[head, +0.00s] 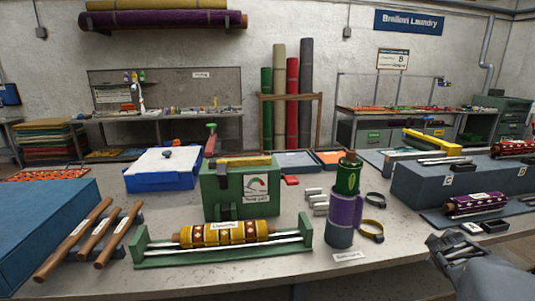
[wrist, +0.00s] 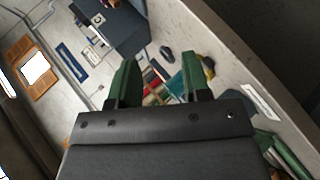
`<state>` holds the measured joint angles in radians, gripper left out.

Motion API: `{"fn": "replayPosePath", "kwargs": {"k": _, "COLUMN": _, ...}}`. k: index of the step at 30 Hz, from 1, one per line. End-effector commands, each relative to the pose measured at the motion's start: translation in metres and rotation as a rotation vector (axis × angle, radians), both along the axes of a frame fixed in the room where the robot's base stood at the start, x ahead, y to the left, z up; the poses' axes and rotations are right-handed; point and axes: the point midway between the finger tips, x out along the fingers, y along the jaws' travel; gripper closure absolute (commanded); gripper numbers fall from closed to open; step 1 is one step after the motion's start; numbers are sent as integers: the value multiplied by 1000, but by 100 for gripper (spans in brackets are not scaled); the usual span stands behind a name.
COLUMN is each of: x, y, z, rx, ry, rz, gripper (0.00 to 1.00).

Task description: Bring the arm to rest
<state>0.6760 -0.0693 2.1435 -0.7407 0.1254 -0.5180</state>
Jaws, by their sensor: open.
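My gripper (wrist: 162,80) shows in the wrist view with its two green fingers spread apart and nothing between them. In the head view, part of my arm (head: 463,262) is at the lower right, over the front edge of the grey workbench (head: 290,264). It is apart from the things on the bench. The fingers are not clearly visible in the head view. The wrist view is tilted and looks across the room past the fingers.
A green stand holds a yellow patterned roller (head: 225,233) at the front. Behind it is a green box (head: 236,188). A stack of green and purple cylinders (head: 344,212) stands right of it. A blue-grey block (head: 455,183) and a purple roller (head: 476,203) lie near my arm.

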Motion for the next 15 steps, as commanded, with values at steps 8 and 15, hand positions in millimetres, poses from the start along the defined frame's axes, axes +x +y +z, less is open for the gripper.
{"fn": "replayPosePath", "kwargs": {"k": 8, "x": -83, "y": 183, "z": -16, "rx": 753, "ry": 91, "rz": -562, "gripper": 56}}
{"fn": "replayPosePath", "kwargs": {"k": 15, "x": -118, "y": 285, "z": 12, "rx": 931, "ry": 209, "rz": -464, "gripper": 56}}
